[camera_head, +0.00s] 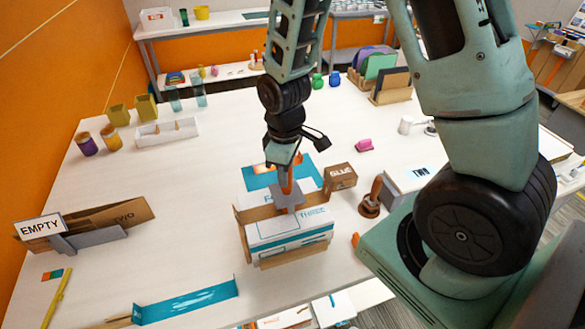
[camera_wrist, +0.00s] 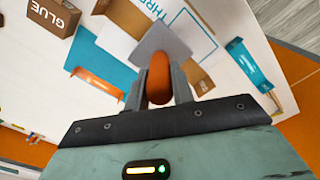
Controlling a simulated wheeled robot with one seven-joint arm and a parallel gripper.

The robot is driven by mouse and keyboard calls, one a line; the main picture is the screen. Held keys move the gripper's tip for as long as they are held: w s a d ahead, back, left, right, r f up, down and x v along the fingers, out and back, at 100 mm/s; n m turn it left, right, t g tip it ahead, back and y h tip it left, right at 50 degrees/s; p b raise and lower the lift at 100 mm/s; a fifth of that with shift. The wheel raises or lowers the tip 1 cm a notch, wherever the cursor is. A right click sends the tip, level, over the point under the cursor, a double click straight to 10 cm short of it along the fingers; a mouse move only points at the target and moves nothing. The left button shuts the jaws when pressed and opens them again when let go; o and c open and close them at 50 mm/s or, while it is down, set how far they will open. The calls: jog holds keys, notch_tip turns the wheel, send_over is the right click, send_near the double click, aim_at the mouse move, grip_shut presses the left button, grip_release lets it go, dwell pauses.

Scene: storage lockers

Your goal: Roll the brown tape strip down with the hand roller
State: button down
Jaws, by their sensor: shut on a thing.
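The white carton with blue print (camera_head: 288,226) stands on the table below my gripper (camera_head: 284,172). A brown band (camera_head: 312,199) runs across the carton's top; it looks like the tape strip. Brown also shows on both sides of the held tool in the wrist view (camera_wrist: 203,80). My gripper (camera_wrist: 160,88) is shut on the orange handle (camera_wrist: 159,72) of a tool with a flat-looking grey head (camera_wrist: 162,42). This tool seems to be the hand roller. Its head is over the band and hides part of it; I cannot tell whether it touches.
A small brown GLUE box (camera_head: 340,177) stands just behind the carton on the right. A brown-handled tool (camera_head: 370,199) stands to the carton's right. A blue piece (camera_head: 186,301) lies at the front left, near the EMPTY sign (camera_head: 40,227).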

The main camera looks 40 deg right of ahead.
jog(key=w+a, duration=0.3)
jog(key=a, duration=0.6)
jog(key=shift+p, duration=0.4)
dwell(0.9)
jog(key=shift+r, duration=0.1)
notch_tip(320, 180, up, 7)
jog(key=p, duration=0.5)
jog(key=shift+s, duration=0.1)
dwell(0.4)
